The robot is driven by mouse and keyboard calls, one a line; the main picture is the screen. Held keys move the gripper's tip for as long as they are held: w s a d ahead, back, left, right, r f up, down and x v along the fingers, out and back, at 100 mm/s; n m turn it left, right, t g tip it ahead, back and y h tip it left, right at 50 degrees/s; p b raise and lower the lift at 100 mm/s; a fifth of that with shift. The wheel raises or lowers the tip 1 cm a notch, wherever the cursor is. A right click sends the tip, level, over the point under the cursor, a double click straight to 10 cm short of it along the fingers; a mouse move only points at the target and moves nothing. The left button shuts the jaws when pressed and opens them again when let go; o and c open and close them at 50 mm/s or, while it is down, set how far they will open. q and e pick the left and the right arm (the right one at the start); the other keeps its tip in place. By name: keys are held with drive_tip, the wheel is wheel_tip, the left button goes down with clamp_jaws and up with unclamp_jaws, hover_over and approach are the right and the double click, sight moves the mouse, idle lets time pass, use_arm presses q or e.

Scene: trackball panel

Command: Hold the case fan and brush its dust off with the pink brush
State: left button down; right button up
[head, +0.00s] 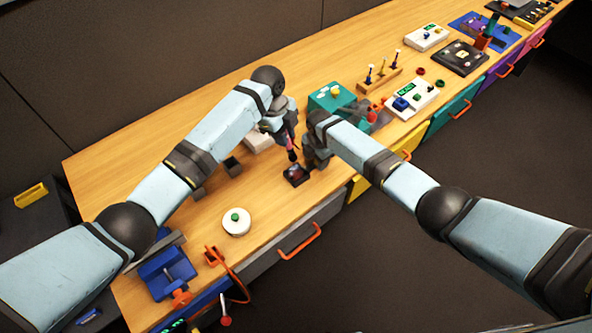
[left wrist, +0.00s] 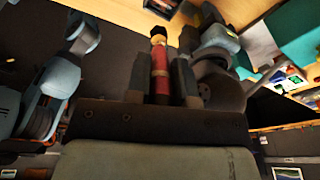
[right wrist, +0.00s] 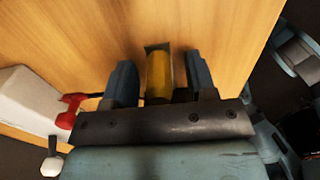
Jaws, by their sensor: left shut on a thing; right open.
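The pink brush (head: 290,143) is upright in my left gripper (head: 284,130), its dark head pointing down. In the left wrist view the two fingers stand on either side of its pink handle (left wrist: 160,72). A small dark square, which looks like the case fan (head: 296,175), lies on the table just below the brush. I cannot tell whether the brush touches it. My right gripper (head: 318,158) is open, low over the table, just right of the fan. In the right wrist view a yellow piece (right wrist: 159,72) shows between its fingers (right wrist: 155,85); its contact is unclear.
A teal box (head: 330,97) stands behind my right gripper. A white panel (head: 414,98) and a wooden rack (head: 380,80) are to the right. Table between fan and button is clear.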

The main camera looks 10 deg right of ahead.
wheel_tip(320, 180, up, 12)
idle(0.5)
drive_tip(key=shift+o, duration=0.4)
drive_tip(key=shift+o, duration=1.2)
use_arm(q)
drive_tip(key=shift+r, duration=0.1)
use_arm(e)
drive_tip(key=shift+r, duration=0.1)
use_arm(q)
wheel_tip(320, 180, up, 4)
drive_tip(key=p, duration=0.4)
drive_tip(key=shift+r+p, duration=0.65)
drive_tip(key=shift+p, duration=0.1)
use_arm(e)
wheel_tip(320, 180, up, 6)
drive_tip(key=shift+f, duration=0.1)
